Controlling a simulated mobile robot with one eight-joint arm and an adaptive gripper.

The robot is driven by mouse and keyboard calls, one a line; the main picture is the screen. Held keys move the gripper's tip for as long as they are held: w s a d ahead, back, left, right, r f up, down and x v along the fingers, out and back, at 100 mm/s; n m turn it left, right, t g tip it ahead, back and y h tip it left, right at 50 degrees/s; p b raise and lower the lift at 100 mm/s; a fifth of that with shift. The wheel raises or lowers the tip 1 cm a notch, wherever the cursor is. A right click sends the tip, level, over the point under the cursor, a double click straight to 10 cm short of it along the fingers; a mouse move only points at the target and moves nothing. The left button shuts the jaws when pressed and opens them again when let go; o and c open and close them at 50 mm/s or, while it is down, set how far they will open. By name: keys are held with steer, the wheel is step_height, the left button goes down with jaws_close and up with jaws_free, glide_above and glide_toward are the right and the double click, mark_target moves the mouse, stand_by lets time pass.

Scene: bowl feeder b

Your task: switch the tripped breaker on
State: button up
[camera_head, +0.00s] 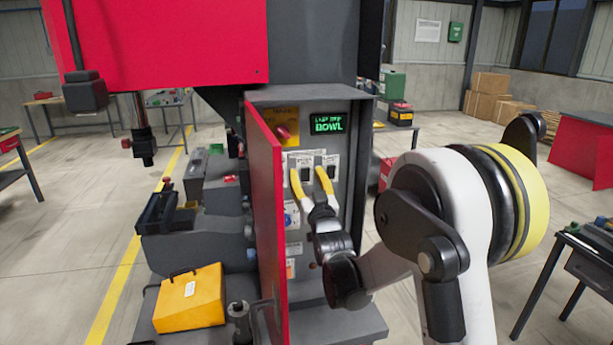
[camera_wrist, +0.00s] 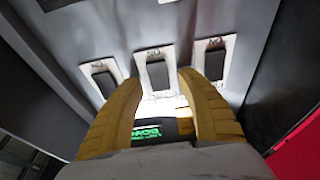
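The breaker panel stands in a grey cabinet (camera_head: 357,200) with its red door (camera_head: 265,220) swung open. Its display (camera_head: 327,123) shows green text; "BOWL" is readable. In the wrist view, which is upside down, three dark rocker breakers sit on white plates marked ON: a left one (camera_wrist: 105,83), a middle one (camera_wrist: 157,74) and a right one (camera_wrist: 214,62). I cannot tell which is tripped. My gripper (camera_head: 307,170) is in front of the breaker row, its yellow fingers apart and empty. In the wrist view its fingertips (camera_wrist: 160,80) flank the middle breaker; contact is unclear.
A yellow isolator plate with a red knob (camera_head: 284,131) is at the panel's upper left. The open door stands close to the left of my gripper. A yellow case (camera_head: 190,298) lies left of the door. Lower controls are partly hidden behind my arm.

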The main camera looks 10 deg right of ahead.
steer(key=shift+s, duration=0.1)
steer(key=v, duration=1.1)
steer(key=shift+s, duration=0.4)
steer(key=shift+f, duration=0.15)
steer(key=s+f+g+b, duration=0.2)
steer(key=s+f+g, duration=0.2)
steer(key=s, duration=0.6)
steer(key=s+f+g+b, duration=0.2)
steer(key=s+f+g, duration=0.3)
steer(key=s, duration=0.5)
steer(key=s+f+g+b, duration=0.2)
steer(key=s+f+g, duration=0.3)
steer(key=s, duration=0.5)
steer(key=shift+s+f+b, duration=0.2)
steer(key=shift+f+b, duration=0.15)
steer(key=shift+f, duration=0.15)
